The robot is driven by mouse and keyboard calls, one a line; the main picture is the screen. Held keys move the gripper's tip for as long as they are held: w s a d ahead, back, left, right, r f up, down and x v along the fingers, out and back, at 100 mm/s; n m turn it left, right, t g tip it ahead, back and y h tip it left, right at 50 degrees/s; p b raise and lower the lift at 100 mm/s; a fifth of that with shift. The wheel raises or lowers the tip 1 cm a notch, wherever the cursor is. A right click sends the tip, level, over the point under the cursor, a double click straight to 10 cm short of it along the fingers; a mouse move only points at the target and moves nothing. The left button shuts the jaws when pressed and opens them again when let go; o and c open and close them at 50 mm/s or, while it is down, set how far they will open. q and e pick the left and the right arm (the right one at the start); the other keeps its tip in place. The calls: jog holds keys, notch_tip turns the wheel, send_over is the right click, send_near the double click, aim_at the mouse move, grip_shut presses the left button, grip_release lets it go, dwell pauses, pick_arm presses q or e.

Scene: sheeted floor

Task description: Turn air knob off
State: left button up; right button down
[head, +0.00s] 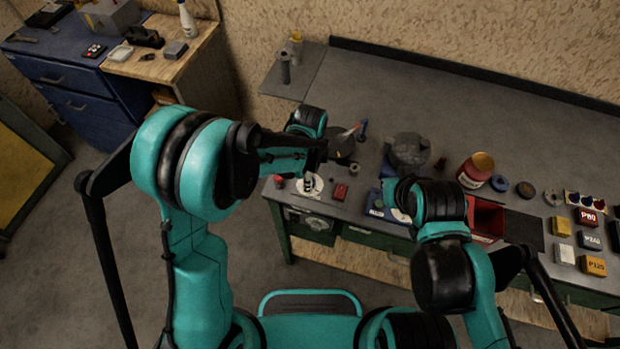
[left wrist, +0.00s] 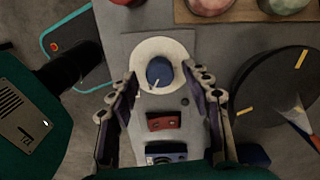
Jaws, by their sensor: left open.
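The air knob (left wrist: 160,73) is a round blue knob with a white pointer mark, set on a white round plate (left wrist: 150,51) on a grey panel. The plate also shows in the head view (head: 316,186), partly covered, at the front left of the bench. The pointer slants toward the lower left in the left wrist view. My left gripper (left wrist: 161,82) is open, with one finger on each side of the knob's near edge; I cannot tell whether either touches it. My right arm is over the bench front in the head view, but its gripper is hidden.
A red switch block (left wrist: 163,121) and a blue-and-white block (left wrist: 166,153) sit on the same panel, close to the fingers. A dark round disc (left wrist: 270,92) with yellow marks lies to the right. A red-labelled jar (head: 474,171) stands farther along the bench (head: 420,95).

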pick_arm(q)
jog(key=shift+f, duration=0.2)
jog(key=shift+c, duration=0.2)
grip_shut()
